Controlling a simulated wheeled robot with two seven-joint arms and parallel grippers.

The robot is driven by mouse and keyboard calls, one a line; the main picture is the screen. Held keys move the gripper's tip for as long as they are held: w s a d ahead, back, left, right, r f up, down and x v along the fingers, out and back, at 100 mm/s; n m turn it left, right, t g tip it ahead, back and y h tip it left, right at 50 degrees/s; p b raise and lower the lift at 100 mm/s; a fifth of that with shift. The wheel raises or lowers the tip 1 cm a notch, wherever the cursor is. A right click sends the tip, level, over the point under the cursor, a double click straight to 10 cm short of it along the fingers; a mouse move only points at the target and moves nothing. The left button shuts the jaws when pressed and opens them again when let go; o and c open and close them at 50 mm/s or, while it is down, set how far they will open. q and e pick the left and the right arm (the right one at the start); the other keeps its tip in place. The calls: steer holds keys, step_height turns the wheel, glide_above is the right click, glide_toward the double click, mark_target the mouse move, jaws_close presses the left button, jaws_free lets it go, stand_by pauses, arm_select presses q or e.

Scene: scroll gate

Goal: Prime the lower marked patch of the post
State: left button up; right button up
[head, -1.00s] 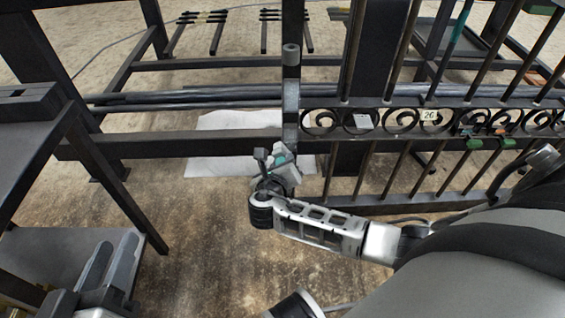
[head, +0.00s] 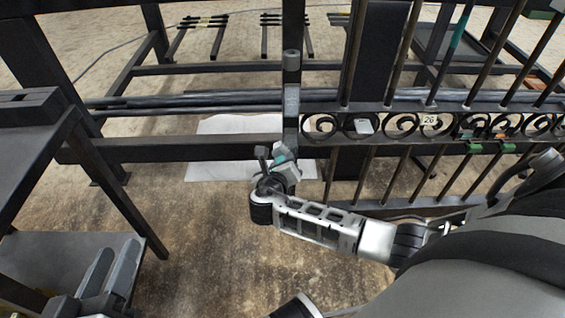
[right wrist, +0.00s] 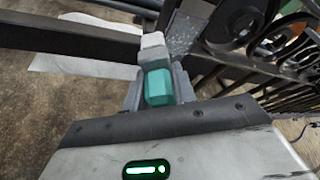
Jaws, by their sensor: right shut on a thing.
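The dark upright post (head: 292,25) stands in the middle of the head view, at the left end of the gate. A lighter grey patch (head: 291,103) shows low on it; a mottled grey patch also shows in the right wrist view (right wrist: 184,36). My right gripper (head: 279,163) is shut on a teal and white block-like tool (right wrist: 157,82). Its white end points towards the post, just below the grey patch in the head view. I cannot tell whether it touches the post. My left gripper (head: 112,262) is at the lower left, its fingers apart and empty.
The gate (head: 430,122) with scrolls, bars and a "26" tag fills the right side. A dark bench (head: 35,135) with a lower shelf stands at the left. A dark rail (head: 180,148) crosses behind the post, over a white sheet (head: 215,170) on the floor.

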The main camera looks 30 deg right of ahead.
steer(key=shift+s+d+r+p, duration=0.2)
steer(key=shift+s+d+p, duration=0.3)
steer(key=shift+d+p, duration=0.35)
steer(key=shift+s+d+f+p, duration=0.1)
steer(key=shift+s+d+p, duration=0.55)
steer(key=shift+d, duration=0.2)
steer(key=shift+w+r+p, duration=0.15)
steer(key=shift+r+p, duration=0.45)
steer(key=shift+p, duration=0.35)
steer(key=shift+w+a, duration=0.6)
steer(key=shift+a, duration=0.25)
steer(key=shift+w+a, duration=0.55)
steer(key=shift+a, duration=0.25)
steer(key=shift+r+p, duration=0.7)
steer(key=shift+p, duration=0.05)
steer(key=shift+s+d+p, duration=0.7)
steer(key=shift+d+p, duration=0.15)
steer(key=shift+s+d+f+p, duration=0.15)
steer(key=shift+s+d+p, duration=0.25)
steer(key=shift+s+d, duration=0.25)
